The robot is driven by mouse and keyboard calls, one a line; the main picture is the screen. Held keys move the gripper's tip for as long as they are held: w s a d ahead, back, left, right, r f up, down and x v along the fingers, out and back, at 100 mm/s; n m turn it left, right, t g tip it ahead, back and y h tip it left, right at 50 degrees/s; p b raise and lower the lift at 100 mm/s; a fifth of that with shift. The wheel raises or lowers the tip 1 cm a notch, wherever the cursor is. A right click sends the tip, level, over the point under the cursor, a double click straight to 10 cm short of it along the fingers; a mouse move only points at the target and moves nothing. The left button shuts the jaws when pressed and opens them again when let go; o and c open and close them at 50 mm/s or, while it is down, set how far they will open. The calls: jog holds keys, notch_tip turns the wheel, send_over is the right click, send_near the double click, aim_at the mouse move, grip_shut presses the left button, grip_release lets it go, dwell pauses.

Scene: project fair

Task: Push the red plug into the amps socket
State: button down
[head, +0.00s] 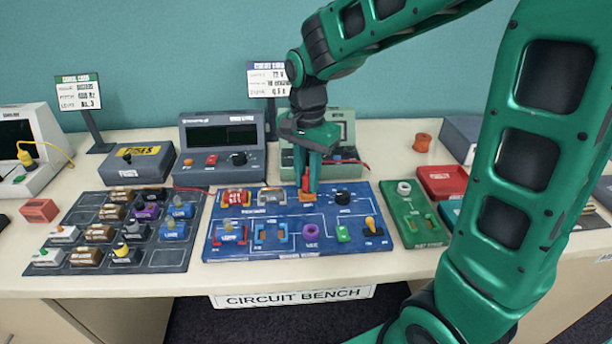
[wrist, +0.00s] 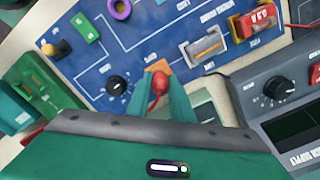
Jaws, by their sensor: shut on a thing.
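The red plug (head: 306,183) is between the two green fingers of my gripper (head: 307,188), which is shut on it and points down at the blue circuit board. In the wrist view the plug's red body (wrist: 158,84) shows between the fingertips (wrist: 158,80). Right at its tip is an orange block on the board (wrist: 159,65), which I take to be the amps socket; it also shows in the head view (head: 307,198). The plug is over or at this block. Its lower end is hidden, so I cannot tell how far in it is.
The blue board (head: 280,212) also carries a black knob (head: 343,196), a purple ring (head: 311,231) and several other parts. Behind it stand a grey power supply (head: 222,145) and a pale green meter (head: 345,150). A green board (head: 412,225) lies to the right.

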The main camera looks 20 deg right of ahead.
jog(key=shift+f, duration=0.35)
dwell(0.3)
jog(key=c, duration=1)
grip_release()
jog(key=shift+r, duration=4)
jog(key=s+d+f+n, duration=0.1)
jog(key=s+d, duration=0.4)
jog(key=s+d+f+n, duration=0.1)
jog(key=s+d, duration=0.4)
jog(key=s, duration=0.1)
jog(key=s+d+f+n, duration=0.1)
jog(key=s+d, duration=0.4)
jog(key=shift+s+d+f, duration=0.1)
jog(key=shift+s+d, duration=0.05)
jog(key=shift+s, duration=0.05)
jog(key=s, duration=0.2)
jog(key=s+d+f+n, duration=0.1)
jog(key=s, duration=0.1)
jog(key=s+d+f+n, duration=0.1)
jog(key=s, duration=0.2)
jog(key=shift+d+f, duration=0.1)
jog(key=shift+f, duration=0.15)
